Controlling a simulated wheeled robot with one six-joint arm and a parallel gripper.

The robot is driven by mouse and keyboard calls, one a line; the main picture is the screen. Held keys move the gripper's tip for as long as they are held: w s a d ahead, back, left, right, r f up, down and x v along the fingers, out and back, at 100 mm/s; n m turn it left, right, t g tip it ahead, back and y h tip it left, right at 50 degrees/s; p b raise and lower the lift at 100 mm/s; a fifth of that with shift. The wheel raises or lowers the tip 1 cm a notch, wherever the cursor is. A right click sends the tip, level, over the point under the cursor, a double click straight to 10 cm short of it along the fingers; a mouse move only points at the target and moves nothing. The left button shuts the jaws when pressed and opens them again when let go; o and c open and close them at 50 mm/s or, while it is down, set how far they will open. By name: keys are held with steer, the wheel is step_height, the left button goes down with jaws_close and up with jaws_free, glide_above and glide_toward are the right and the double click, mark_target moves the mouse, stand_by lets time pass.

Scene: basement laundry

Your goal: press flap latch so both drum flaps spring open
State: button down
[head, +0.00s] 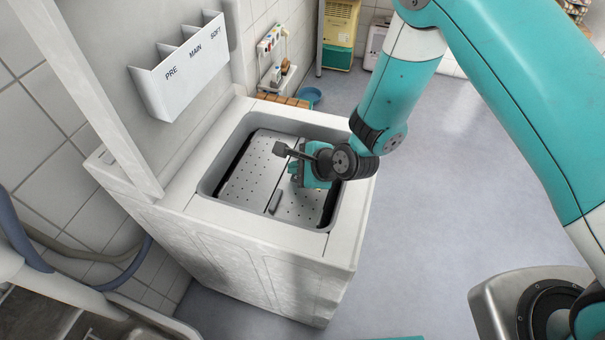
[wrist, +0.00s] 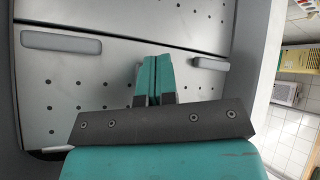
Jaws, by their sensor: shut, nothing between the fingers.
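The washer's drum has two perforated grey metal flaps, a left flap (head: 252,168) and a right flap (head: 300,208). They lie flat and closed, meeting along a seam. A raised grey bar (head: 275,202) sits by the front end of the seam. In the wrist view two raised grey bars show along the seam, one at left (wrist: 60,41) and a smaller one at right (wrist: 210,63). I cannot tell which is the latch. My gripper (head: 298,177) is over the right flap. Its fingers (wrist: 154,62) are shut and empty, between the two bars; contact cannot be told.
The washer's white rim (head: 255,225) surrounds the drum opening. The raised lid with a detergent holder (head: 180,70) stands at left. A blue bowl (head: 310,95) is on the floor behind. The floor to the right (head: 430,180) is clear.

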steer(key=shift+r, duration=0.1)
steer(key=shift+r+p, duration=0.65)
steer(key=shift+p, duration=0.05)
steer(key=shift+r, duration=0.1)
step_height(320, 180, up, 5)
steer(key=p, duration=0.4)
steer(key=shift+d, duration=0.1)
stand_by(0.5)
